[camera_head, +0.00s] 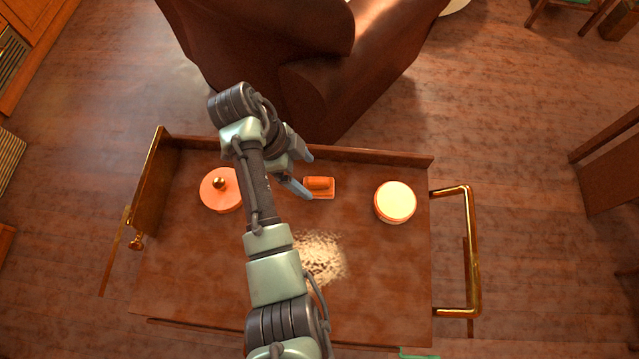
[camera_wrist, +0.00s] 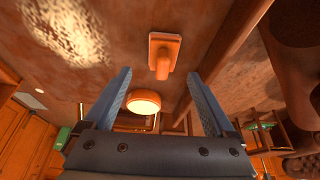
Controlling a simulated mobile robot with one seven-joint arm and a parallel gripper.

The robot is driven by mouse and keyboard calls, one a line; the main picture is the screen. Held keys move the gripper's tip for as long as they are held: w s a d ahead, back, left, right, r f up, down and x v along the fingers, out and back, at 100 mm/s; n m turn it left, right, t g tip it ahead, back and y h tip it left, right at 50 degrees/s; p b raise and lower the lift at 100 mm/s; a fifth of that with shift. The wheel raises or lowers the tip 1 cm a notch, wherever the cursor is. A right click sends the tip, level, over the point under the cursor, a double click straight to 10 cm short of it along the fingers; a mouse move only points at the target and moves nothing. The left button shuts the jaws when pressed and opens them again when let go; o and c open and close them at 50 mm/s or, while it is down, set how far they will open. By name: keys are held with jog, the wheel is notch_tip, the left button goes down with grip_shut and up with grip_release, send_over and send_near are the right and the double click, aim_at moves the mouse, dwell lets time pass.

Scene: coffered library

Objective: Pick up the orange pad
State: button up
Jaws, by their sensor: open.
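The orange pad (camera_head: 319,184) lies on the brown cart top (camera_head: 380,270), near its far raised edge. It has a flat base with a raised rounded grip on top. It also shows in the wrist view (camera_wrist: 163,58), above and between the fingertips in the picture. My gripper (camera_head: 304,174) is open, with its two blue fingers spread just left of the pad in the head view. In the wrist view my gripper (camera_wrist: 158,75) has nothing between its fingers. The pad appears apart from the fingers; the height gap is hard to tell.
An orange round lid with a brass knob (camera_head: 221,189) lies to the left, partly beside my arm. A round cream-topped container (camera_head: 395,202) stands to the right. The cart has a raised far rim (camera_head: 370,156) and a brass handle (camera_head: 470,250). A brown leather armchair (camera_head: 310,80) stands beyond.

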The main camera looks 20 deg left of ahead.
aim_at(317, 180)
jog(key=x, duration=0.4)
jog(key=b+x, duration=0.1)
jog(key=x, duration=0.1)
jog(key=shift+w+d+r, duration=0.1)
jog(key=shift+w+d, duration=0.05)
jog(key=shift+w, duration=0.15)
grip_shut()
notch_tip(317, 180, up, 10)
jog(key=shift+r+p, duration=0.1)
jog(key=shift+p, duration=1)
jog(key=c, duration=0.7)
grip_release()
jog(key=c, duration=0.6)
